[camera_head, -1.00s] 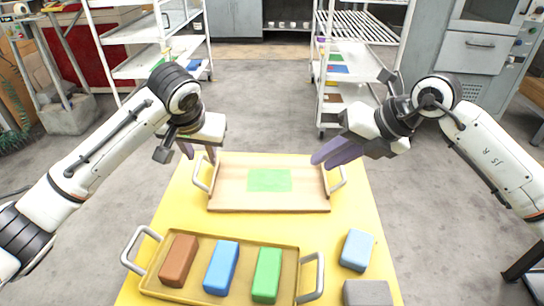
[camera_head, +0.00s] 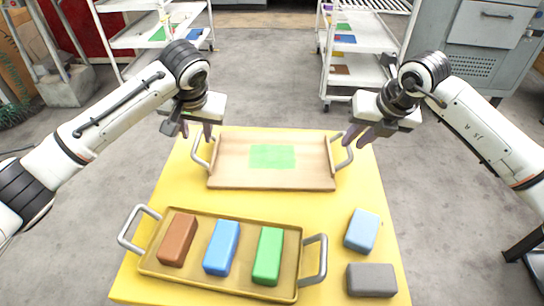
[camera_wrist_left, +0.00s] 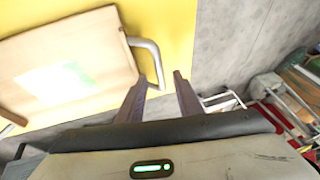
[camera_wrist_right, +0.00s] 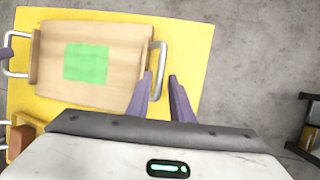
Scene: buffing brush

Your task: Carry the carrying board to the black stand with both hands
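The carrying board (camera_head: 230,170) is a pale wooden tray with a green patch (camera_head: 272,156), raised ends and a grey handle at each end. It lies flat at the far part of the yellow table. My left gripper (camera_head: 197,132) is open above its left handle (camera_head: 199,150); in the left wrist view that handle (camera_wrist_left: 151,58) reaches between the fingertips. My right gripper (camera_head: 357,136) is open by the right handle (camera_head: 345,158); in the right wrist view the handle (camera_wrist_right: 158,62) lines up between the fingers. A black frame, possibly the black stand (camera_head: 526,250), shows partly at the right edge.
A brass tray (camera_head: 190,283) with brown, blue and green blocks sits at the table's (camera_head: 180,195) near side. A light blue block (camera_head: 362,230) and a grey block (camera_head: 371,280) lie right of it. White shelf carts (camera_head: 358,60) stand behind; grey floor lies around the table.

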